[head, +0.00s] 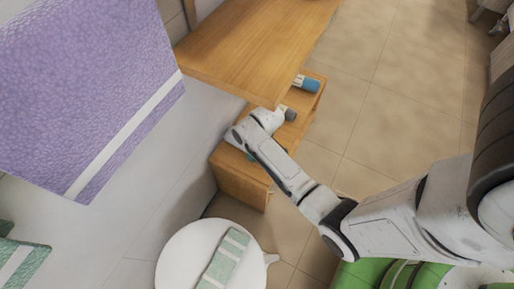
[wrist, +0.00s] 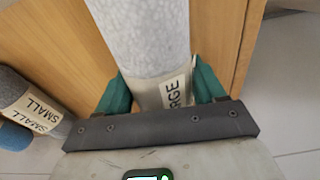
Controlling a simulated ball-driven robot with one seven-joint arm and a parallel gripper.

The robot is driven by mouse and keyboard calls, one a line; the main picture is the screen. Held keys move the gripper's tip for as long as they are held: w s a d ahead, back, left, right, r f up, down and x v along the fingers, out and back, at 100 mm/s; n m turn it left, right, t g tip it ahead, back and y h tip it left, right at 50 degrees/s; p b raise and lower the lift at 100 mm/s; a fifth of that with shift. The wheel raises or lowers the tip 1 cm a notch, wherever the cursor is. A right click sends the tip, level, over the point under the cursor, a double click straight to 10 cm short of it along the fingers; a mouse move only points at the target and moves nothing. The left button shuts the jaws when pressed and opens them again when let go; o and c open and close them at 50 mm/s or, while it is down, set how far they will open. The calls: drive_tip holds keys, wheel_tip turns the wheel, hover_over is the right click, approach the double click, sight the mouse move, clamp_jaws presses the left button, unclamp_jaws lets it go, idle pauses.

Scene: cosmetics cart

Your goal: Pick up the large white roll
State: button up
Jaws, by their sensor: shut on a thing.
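The large white roll (wrist: 142,38) fills the upper middle of the wrist view, speckled pale grey-white with a label ending in "RGE". My gripper (wrist: 162,84) has its teal fingers on both sides of the roll's labelled end, closed on it. In the head view my wrist reaches over the lower wooden shelf, below the upper board's edge. A bit of teal at my gripper (head: 251,157) shows there. I cannot make out the white roll in the head view; my wrist and the board hide that spot.
A grey roll (wrist: 25,95) and a blue roll (wrist: 14,135) labelled "SMALL" lie left of my gripper. The wooden upper board (head: 255,50) overhangs the lower shelf (head: 238,185). A round white stool (head: 182,262) with a folded green towel (head: 222,258) stands in front.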

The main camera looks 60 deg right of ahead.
drive_tip(key=shift+r, duration=0.1)
drive_tip(key=shift+r+p, duration=0.3)
drive_tip(key=shift+r, duration=0.15)
wheel_tip(320, 180, up, 2)
drive_tip(key=shift+r+p, duration=0.25)
drive_tip(key=shift+p, duration=0.3)
drive_tip(key=s+r+p, duration=0.1)
drive_tip(key=s+r, duration=0.1)
drive_tip(key=s+r+p, duration=0.2)
drive_tip(key=r, duration=0.1)
drive_tip(key=shift+s+r, duration=0.15)
drive_tip(key=shift+s, duration=0.1)
drive_tip(key=s+r+p, duration=0.3)
drive_tip(key=s+r, duration=0.1)
drive_tip(key=s, duration=0.5)
drive_tip(key=shift+s+a, duration=0.25)
